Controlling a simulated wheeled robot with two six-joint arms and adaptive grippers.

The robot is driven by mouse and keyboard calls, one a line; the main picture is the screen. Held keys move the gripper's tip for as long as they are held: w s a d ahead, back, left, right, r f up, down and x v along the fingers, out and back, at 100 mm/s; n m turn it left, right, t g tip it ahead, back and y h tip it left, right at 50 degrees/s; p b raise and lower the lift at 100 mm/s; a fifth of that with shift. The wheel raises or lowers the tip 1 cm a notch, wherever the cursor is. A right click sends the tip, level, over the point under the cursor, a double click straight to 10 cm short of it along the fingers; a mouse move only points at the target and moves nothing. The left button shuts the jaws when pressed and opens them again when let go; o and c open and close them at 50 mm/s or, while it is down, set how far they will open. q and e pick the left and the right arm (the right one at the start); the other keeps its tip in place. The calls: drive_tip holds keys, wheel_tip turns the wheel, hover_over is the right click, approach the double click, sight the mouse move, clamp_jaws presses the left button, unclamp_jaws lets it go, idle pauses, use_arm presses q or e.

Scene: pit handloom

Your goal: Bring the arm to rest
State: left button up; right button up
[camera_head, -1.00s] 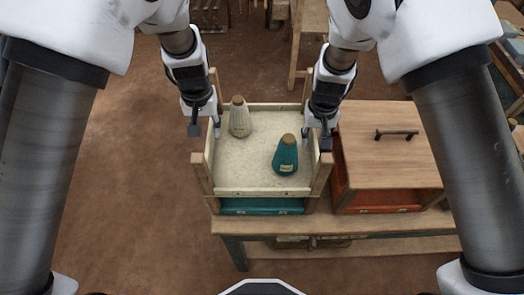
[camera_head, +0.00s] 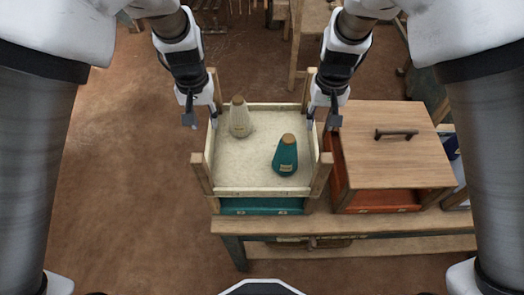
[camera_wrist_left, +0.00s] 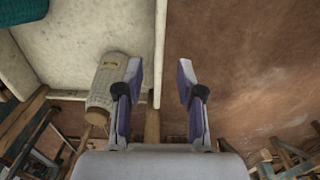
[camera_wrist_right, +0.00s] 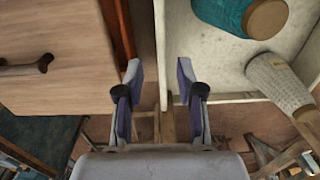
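My left gripper (camera_head: 202,119) is open and empty above the left edge of the cream tray (camera_head: 245,190). In the left wrist view its fingers (camera_wrist_left: 158,85) are spread over the tray's edge, beside the white cone. My right gripper (camera_head: 321,122) is open and empty above the tray's right edge. A white cone of yarn (camera_head: 239,120) and a teal cone of yarn (camera_head: 285,157) stand apart on the tray.
The wooden lid (camera_head: 390,160) with a dark handle (camera_head: 396,133) covers a red-orange box (camera_head: 375,199) right of the tray. A teal box (camera_head: 262,205) is under the tray. Both stand on a wooden bench (camera_head: 330,222). The floor at left (camera_head: 120,180) is clear.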

sight(209, 136)
use_arm(q)
drive_tip(key=shift+d+r, duration=0.15)
use_arm(e)
drive_tip(key=shift+w+a+r, duration=0.15)
drive_tip(key=shift+r, duration=0.1)
use_arm(q)
drive_tip(key=shift+f, duration=0.4)
use_arm(e)
wheel_tip(209, 136, down, 8)
drive_tip(key=shift+f, duration=0.2)
use_arm(q)
wheel_tip(209, 136, down, 7)
drive_tip(key=shift+r, duration=0.2)
use_arm(e)
drive_tip(key=shift+r, duration=0.15)
use_arm(q)
drive_tip(key=shift+f, duration=0.35)
